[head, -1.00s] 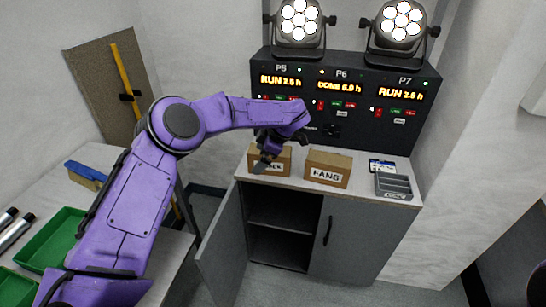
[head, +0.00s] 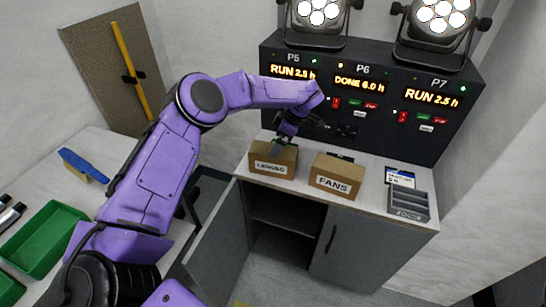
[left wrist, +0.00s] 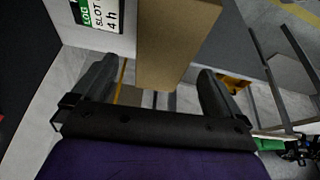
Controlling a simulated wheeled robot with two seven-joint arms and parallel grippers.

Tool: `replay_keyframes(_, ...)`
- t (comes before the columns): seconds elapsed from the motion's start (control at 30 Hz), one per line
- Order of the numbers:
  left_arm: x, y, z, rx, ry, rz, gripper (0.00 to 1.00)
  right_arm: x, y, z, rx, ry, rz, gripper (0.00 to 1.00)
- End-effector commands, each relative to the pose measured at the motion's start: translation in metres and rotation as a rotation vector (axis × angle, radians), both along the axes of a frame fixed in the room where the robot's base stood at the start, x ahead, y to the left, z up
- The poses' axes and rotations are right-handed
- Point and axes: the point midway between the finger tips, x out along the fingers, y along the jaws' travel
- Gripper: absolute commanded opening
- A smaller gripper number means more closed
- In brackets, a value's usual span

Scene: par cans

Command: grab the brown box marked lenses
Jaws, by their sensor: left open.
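The brown box marked LENSES (head: 273,163) stands upright on the grey cabinet's top, its label facing me. My left gripper (head: 286,139) is at the top rear part of this box in the head view, partly hidden by the box and wrist. In the left wrist view my left gripper (left wrist: 157,92) is open. A brown box face (left wrist: 176,40), likely the lenses box, reaches toward the gap between its fingers, with space visible on both sides. Whether a finger touches it I cannot tell. My right gripper is not in view.
A box marked FANS (head: 337,176) stands close to the right. A grey slotted tray (head: 409,203) and a small card (head: 400,176) lie further right. The black control panel (head: 370,95) rises behind. The cabinet's left door (head: 215,245) hangs open.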

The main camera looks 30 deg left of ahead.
Motion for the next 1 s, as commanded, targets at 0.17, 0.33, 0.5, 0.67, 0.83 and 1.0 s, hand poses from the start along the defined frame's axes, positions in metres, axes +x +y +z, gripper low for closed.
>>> replay_keyframes(0.17,-0.007,0.006,-0.018,0.0,0.004,-0.003,1.0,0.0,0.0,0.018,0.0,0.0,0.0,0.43)
replay_keyframes(0.33,-0.013,0.018,-0.046,0.002,0.001,0.0,1.0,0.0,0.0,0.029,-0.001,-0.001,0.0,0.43)
replay_keyframes(0.5,-0.014,0.021,-0.054,0.002,-0.003,0.002,1.0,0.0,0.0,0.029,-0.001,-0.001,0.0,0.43)
replay_keyframes(0.67,-0.014,0.021,-0.054,0.002,-0.003,0.002,1.0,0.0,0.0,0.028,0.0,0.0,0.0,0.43)
replay_keyframes(0.83,-0.014,0.021,-0.055,0.001,-0.003,0.002,1.0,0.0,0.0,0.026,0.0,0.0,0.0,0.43)
replay_keyframes(1.0,-0.014,0.021,-0.058,0.001,-0.003,0.002,1.0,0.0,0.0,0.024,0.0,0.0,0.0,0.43)
